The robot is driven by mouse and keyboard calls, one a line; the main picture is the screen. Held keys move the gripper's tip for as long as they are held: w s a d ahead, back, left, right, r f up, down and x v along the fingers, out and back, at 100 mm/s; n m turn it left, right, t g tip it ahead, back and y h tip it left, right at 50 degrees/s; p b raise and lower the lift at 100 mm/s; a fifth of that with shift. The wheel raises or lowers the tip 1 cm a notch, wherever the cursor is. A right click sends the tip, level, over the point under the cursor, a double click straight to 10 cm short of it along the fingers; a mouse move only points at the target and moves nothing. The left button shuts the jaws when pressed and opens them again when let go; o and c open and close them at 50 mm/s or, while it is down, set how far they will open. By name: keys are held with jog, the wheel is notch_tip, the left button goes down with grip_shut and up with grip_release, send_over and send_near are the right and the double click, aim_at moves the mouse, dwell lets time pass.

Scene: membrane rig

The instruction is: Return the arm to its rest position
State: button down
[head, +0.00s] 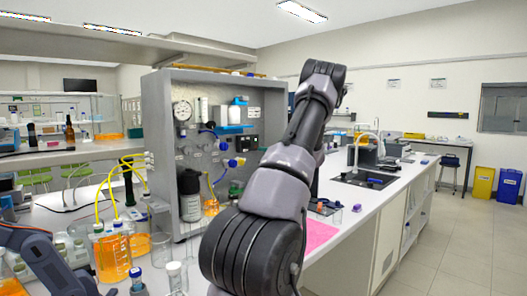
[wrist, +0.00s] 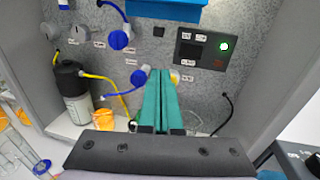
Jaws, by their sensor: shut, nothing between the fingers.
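My arm (head: 278,180) rises through the middle of the head view, its upper part bent over in front of the right side of the grey rig. My gripper (wrist: 160,74) shows in the wrist view with its teal fingers together and nothing between them. It points at the rig's speckled panel (wrist: 145,42), in front of the lower middle near a blue valve knob (wrist: 138,77). I cannot tell whether the tips touch the panel. In the head view my gripper is hidden behind the arm.
The grey rig cabinet (head: 162,110) has side walls close around my gripper. A black-capped bottle (wrist: 74,92) stands at its left inside. Orange-filled beakers (head: 112,258) with yellow tubes stand at left. A pink mat (head: 318,234) lies on the right bench. The floor (head: 455,240) at right is clear.

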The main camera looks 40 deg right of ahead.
jog(key=w+a+r+n+g+y, duration=0.1)
jog(key=a+r+n+g, duration=0.2)
jog(key=a, duration=0.9)
jog(key=a+r+n+g+y, duration=0.25)
jog(key=a+n, duration=0.35)
jog(key=a, duration=0.5)
jog(key=w+a+r+n+g, duration=0.15)
jog(key=a+n+g, duration=0.25)
jog(key=a, duration=0.8)
jog(key=s+a+r+n+g+h, duration=0.1)
jog(key=s+a+n+h, duration=0.1)
jog(key=s+a+n, duration=0.6)
jog(key=s+a+r+n+g+h, duration=0.1)
jog(key=s+a+r+n+h, duration=0.15)
jog(key=s+a, duration=0.8)
jog(key=s+a+f+n+t, duration=0.1)
jog(key=s+n, duration=0.5)
jog(key=s, duration=0.3)
jog(key=shift+s+f, duration=0.2)
jog(key=shift+s, duration=0.05)
